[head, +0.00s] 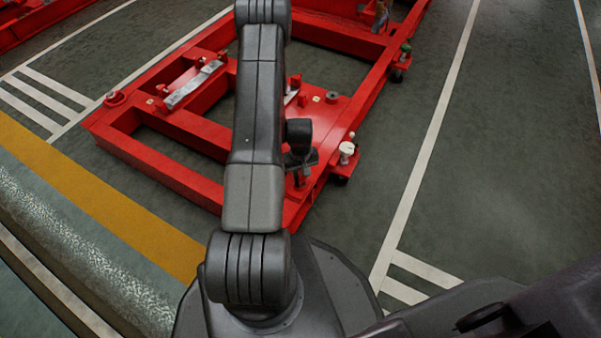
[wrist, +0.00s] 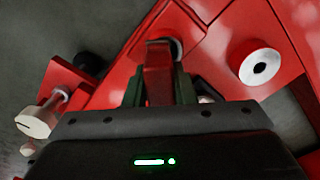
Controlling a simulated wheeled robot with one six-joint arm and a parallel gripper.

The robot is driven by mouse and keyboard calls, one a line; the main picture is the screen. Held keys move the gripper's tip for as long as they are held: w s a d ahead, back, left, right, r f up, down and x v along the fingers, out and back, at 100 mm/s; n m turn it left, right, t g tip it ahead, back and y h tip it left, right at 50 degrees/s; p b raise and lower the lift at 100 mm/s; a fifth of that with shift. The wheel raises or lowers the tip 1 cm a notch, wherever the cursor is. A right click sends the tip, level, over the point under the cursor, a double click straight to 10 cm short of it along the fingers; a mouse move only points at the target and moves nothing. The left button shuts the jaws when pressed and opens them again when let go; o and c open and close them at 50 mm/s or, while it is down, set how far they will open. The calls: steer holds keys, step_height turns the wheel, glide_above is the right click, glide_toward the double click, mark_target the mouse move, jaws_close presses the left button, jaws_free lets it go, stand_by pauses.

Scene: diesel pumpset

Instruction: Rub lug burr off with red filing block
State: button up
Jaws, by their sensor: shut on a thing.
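My gripper (wrist: 159,88) is shut on a red block (wrist: 158,66), the filing block, which stands up between its two dark green fingers in the wrist view. The block's far end overlaps a grey rounded edge (wrist: 178,48) on the red frame; I cannot tell whether they touch. I cannot make out the lug or its burr for certain. In the head view my gripper (head: 301,160) is over the near right corner of the red frame (head: 165,178), partly hidden by my arm. The block is not clear there.
A pale round-headed fitting (head: 346,150) stands at the frame's right edge, close to my gripper. A white ring (wrist: 260,66) lies on red metal at the right of the wrist view. A silver bar (head: 193,86) sits on the frame. The floor (head: 500,170) to the right is clear.

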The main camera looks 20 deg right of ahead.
mark_target(296, 186)
steer(key=shift+s+a+b, duration=0.45)
steer(key=shift+s+a, duration=0.65)
steer(key=shift+a, duration=0.1)
steer(key=shift+f, duration=0.1)
steer(key=shift+w+d, duration=0.1)
